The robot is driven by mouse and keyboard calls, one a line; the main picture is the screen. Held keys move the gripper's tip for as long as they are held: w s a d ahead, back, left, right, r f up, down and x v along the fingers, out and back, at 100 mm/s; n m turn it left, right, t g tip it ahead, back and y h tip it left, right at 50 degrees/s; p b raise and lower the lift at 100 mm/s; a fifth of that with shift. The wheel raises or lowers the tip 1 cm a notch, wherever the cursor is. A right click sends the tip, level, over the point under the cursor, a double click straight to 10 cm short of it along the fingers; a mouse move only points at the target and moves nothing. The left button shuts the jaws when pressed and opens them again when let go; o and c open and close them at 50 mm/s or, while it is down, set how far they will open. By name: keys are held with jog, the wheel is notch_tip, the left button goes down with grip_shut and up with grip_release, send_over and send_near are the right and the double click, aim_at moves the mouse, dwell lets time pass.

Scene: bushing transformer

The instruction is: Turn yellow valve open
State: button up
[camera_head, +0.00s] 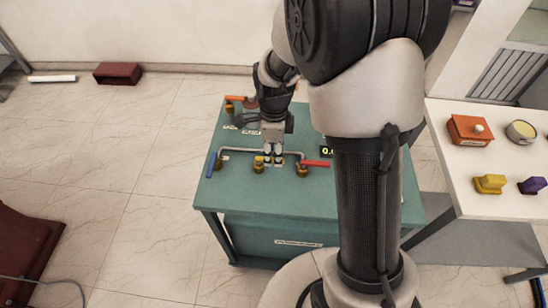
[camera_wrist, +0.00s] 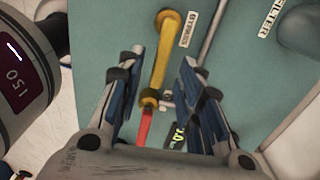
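A green bench (camera_head: 240,185) carries thin pipes and several valves with coloured levers. In the wrist view, a long yellow bar (camera_wrist: 165,60), apparently the yellow valve's handle, runs between my fingertips beside a "BYPASS" label. A brass-coloured fitting is at its lower end. In the head view, a yellow-brass valve part (camera_head: 258,163) shows just left of my gripper; the rest is hidden. My gripper (camera_head: 273,165) points down over the bench. In the wrist view, my gripper (camera_wrist: 162,62) is open, with blue-padded fingers on either side of the bar. I cannot tell whether they touch it.
A blue lever (camera_head: 210,165) is left of my gripper and a red lever (camera_head: 316,163) is right. An orange lever (camera_head: 237,98) lies farther back. A dark gauge reading 150 (camera_wrist: 20,80) stands close on the left. A white table (camera_head: 480,205) is at right.

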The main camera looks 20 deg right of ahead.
jog(key=shift+f, duration=0.8)
jog(key=shift+c, duration=0.3)
grip_shut()
